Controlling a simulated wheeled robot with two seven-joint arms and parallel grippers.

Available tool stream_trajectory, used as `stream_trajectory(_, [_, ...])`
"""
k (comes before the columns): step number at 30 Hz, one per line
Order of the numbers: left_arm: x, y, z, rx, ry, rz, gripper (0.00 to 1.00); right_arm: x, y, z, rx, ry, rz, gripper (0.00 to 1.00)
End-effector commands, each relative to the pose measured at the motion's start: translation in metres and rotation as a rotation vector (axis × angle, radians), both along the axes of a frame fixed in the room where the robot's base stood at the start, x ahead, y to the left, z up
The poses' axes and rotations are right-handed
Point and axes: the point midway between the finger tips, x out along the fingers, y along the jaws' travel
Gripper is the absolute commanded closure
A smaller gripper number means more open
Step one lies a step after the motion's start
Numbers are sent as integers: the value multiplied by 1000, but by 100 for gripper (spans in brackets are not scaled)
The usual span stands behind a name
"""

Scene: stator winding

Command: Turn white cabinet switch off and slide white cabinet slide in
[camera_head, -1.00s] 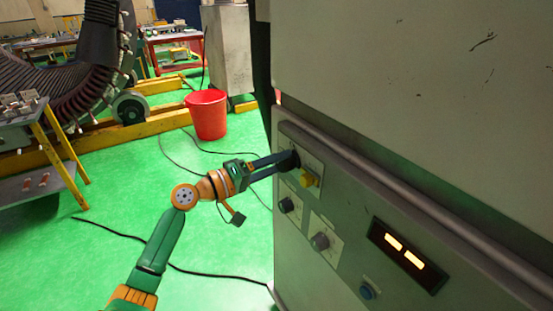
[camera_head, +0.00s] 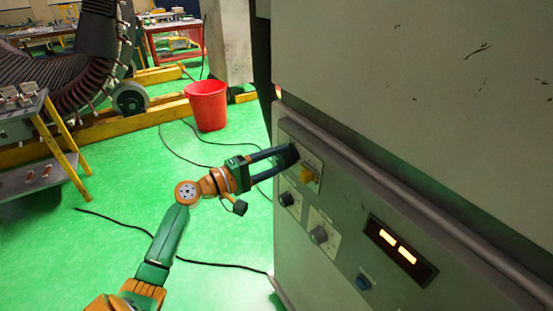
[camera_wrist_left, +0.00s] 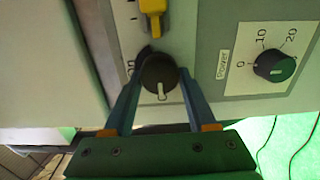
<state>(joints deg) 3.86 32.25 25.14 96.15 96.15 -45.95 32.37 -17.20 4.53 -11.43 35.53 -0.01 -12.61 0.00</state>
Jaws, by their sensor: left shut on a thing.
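The pale grey-white cabinet (camera_head: 410,90) fills the right of the head view. Its control panel carries a yellow switch (camera_head: 308,174), which also shows at the top of the left wrist view (camera_wrist_left: 152,8). My left gripper (camera_head: 290,156) is at the panel's upper left corner, beside the yellow switch. In the left wrist view its fingers (camera_wrist_left: 158,88) are shut on a round black knob (camera_wrist_left: 158,72) with a white mark. In the head view the fingertips mostly hide this knob. I cannot make out which part is the slide. My right gripper is not in view.
Floor left of the cabinet is mostly clear.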

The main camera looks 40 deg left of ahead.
Motion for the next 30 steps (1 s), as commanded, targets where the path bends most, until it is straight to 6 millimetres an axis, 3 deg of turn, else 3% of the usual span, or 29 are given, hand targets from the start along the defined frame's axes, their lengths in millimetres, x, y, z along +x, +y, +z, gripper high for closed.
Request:
stream_trajectory(8, [0, 0, 1, -4, -2, 1, 98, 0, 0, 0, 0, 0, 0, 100])
stream_trajectory(9, [0, 0, 1, -4, -2, 1, 40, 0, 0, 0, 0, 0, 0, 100])
stream_trajectory(12, [0, 0, 1, -3, -2, 1, 13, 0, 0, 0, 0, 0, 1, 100])
stream_trajectory(22, [-4, 2, -2, -1, 0, 0, 13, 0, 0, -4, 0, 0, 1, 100])
stream_trajectory(30, [-53, 22, -6, 0, 1, 2, 13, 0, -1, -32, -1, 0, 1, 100])
